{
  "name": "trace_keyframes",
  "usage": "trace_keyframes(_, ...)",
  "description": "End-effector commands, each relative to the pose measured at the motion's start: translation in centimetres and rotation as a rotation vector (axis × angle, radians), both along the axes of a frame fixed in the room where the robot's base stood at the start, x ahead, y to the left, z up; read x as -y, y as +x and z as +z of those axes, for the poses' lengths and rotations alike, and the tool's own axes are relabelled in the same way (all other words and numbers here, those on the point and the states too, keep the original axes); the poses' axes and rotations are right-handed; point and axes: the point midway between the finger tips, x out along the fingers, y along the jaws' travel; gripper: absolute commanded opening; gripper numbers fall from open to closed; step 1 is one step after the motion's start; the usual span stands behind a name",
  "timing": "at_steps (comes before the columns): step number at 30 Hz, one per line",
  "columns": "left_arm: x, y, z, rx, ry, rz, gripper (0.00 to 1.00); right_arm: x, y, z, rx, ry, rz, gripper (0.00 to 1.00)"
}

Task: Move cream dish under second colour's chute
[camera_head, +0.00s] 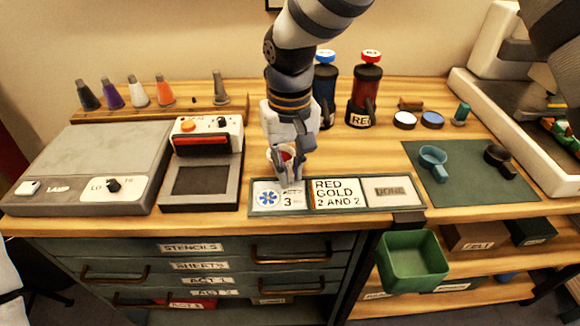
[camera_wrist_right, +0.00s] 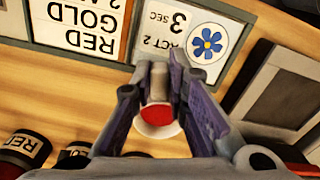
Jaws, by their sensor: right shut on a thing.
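My right gripper (camera_head: 288,182) points down in front of the dispensers, just behind the card strip. The dish, apparently the cream dish, is partly hidden by the fingers in the head view (camera_head: 275,158). A red dispenser (camera_head: 366,92) labelled RED stands behind to the right. A blue-capped dispenser (camera_head: 325,90) is partly hidden by my arm. Any chute behind the arm is hidden. My left gripper is not in view.
The card strip (camera_head: 420,207) reads ACT 2, 3 SEC, RED GOLD 2 AND 2, and DONE. A lamp box (camera_head: 90,150) and a red-topped device (camera_head: 205,165) stand left. A green mat (camera_head: 470,190) with a teal cup (camera_head: 432,156) lies right. A green bin (camera_head: 412,262) hangs in front.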

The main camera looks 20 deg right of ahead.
Motion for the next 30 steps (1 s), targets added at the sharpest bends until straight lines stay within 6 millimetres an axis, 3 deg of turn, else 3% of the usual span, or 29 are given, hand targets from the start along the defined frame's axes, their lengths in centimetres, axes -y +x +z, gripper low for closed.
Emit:
trace_keyframes(8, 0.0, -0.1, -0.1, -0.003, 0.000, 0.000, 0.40, 0.0, 0.2, 0.0, 0.000, 0.000, 0.000, 0.00)
trace_keyframes(21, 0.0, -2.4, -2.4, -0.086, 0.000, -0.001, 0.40, 1.4, 4.9, -0.8, -0.007, 0.001, -0.001, 0.00)
trace_keyframes(30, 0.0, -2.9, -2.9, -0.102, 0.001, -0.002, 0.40, 1.8, 6.3, -0.3, -0.001, 0.001, 0.000, 0.00)
